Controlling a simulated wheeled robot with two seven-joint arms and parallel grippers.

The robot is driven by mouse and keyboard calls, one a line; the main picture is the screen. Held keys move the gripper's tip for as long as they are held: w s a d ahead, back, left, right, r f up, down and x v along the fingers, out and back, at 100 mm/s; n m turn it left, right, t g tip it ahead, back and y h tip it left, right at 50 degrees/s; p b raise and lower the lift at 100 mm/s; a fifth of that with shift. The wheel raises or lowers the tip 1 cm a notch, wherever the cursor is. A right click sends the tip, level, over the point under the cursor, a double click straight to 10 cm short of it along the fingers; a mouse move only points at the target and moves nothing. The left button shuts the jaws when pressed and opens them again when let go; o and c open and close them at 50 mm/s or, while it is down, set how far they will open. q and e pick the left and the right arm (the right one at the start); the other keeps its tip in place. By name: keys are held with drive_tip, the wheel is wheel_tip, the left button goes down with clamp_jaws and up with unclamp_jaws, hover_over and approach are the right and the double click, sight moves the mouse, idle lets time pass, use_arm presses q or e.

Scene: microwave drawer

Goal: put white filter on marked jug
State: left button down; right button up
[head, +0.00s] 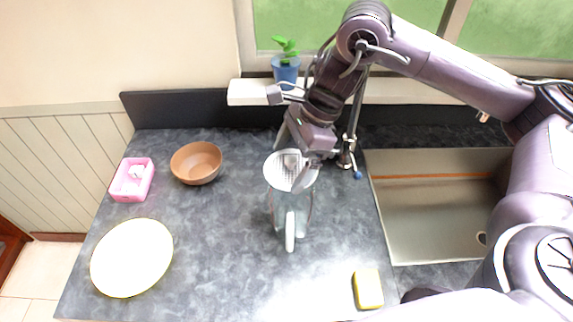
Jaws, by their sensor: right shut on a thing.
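A clear jug (276,213) with a white handle stands upright on the dark counter, left of the sink. The white filter (290,172), with a mesh-like inside, is at the jug's mouth. Whether it rests on the rim or hangs just above it I cannot tell. My right gripper (294,158) reaches down from the upper right and is shut on the filter's rim. It hides part of the filter's right and back edge. No mark on the jug can be made out. My left gripper is not in view.
A faucet (349,145) stands close behind the right gripper, beside the sink (435,215). A brown bowl (196,163), a pink box (132,180) and a white plate (131,258) are at left. A yellow sponge (368,289) lies in front. A potted plant (286,70) sits on the sill.

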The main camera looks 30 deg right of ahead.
sight(291, 178)
drive_tip(key=shift+d, duration=0.1)
drive_tip(key=shift+f, duration=0.45)
drive_tip(key=shift+f+b, duration=0.3)
drive_tip(key=shift+b, duration=0.2)
wheel_tip(291, 178, down, 4)
drive_tip(key=b, duration=0.3)
drive_tip(key=shift+f+b, duration=0.2)
drive_tip(key=shift+b, duration=0.15)
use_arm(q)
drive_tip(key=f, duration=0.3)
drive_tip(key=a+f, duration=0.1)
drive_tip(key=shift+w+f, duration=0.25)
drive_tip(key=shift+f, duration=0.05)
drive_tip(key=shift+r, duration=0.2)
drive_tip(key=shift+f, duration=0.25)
use_arm(e)
drive_tip(key=shift+f, duration=0.5)
idle(0.5)
